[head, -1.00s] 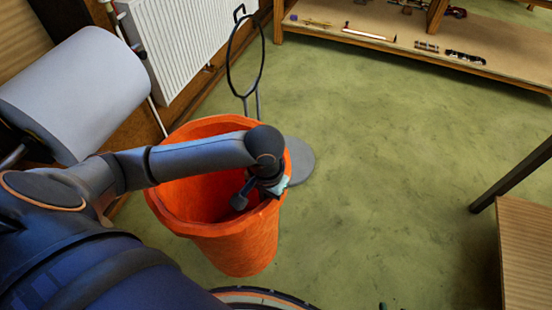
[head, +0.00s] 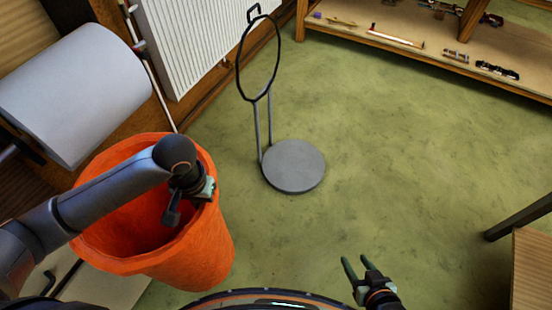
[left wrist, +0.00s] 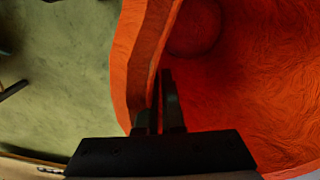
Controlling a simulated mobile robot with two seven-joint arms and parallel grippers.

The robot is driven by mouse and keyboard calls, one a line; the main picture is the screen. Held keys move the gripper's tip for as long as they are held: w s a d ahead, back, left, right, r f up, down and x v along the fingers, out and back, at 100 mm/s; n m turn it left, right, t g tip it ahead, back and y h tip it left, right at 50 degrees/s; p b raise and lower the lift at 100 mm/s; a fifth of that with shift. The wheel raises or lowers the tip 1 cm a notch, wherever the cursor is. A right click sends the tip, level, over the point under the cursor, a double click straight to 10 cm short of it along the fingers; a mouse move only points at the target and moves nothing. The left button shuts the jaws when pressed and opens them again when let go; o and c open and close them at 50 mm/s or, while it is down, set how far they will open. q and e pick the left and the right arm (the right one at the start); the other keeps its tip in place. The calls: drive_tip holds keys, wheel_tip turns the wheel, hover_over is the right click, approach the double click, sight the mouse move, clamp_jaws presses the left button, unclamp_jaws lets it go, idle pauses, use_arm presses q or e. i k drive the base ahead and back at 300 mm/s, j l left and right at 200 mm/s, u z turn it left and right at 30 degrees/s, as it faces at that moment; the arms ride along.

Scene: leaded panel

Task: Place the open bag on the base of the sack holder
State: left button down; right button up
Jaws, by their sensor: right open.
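The open orange bag (head: 205,250) stands upright at the left in the head view, its mouth facing up. My left gripper (left wrist: 163,105) is shut on the bag's rim, with one finger inside and the wall between the fingers. The bag's inside (left wrist: 245,85) fills the right of the left wrist view. The sack holder has a round grey base (head: 293,166) on the floor, two upright rods and a black ring (head: 259,60) above. The bag is apart from the base, to its left and nearer me. My right gripper (head: 356,262) is open and empty at the bottom.
A white radiator (head: 185,40) and a large grey roll (head: 75,95) are along the left wall. A wooden shelf (head: 400,50) with small tools runs along the back. A table corner (head: 532,270) is at the right. The green floor (head: 400,160) between is clear.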

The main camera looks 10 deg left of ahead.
sight(293, 164)
drive_tip(key=i+l+u, duration=0.45)
drive_tip(key=l, duration=0.25)
drive_tip(key=i+l, duration=0.2)
drive_tip(key=l, duration=0.15)
drive_tip(key=i+l+u, duration=0.1)
drive_tip(key=l, duration=0.25)
drive_tip(key=i+l, duration=0.25)
drive_tip(key=l, duration=0.15)
drive_tip(key=i+l+u, duration=0.15)
drive_tip(key=l, duration=0.2)
drive_tip(key=i+l, duration=0.6)
drive_tip(key=i, duration=0.2)
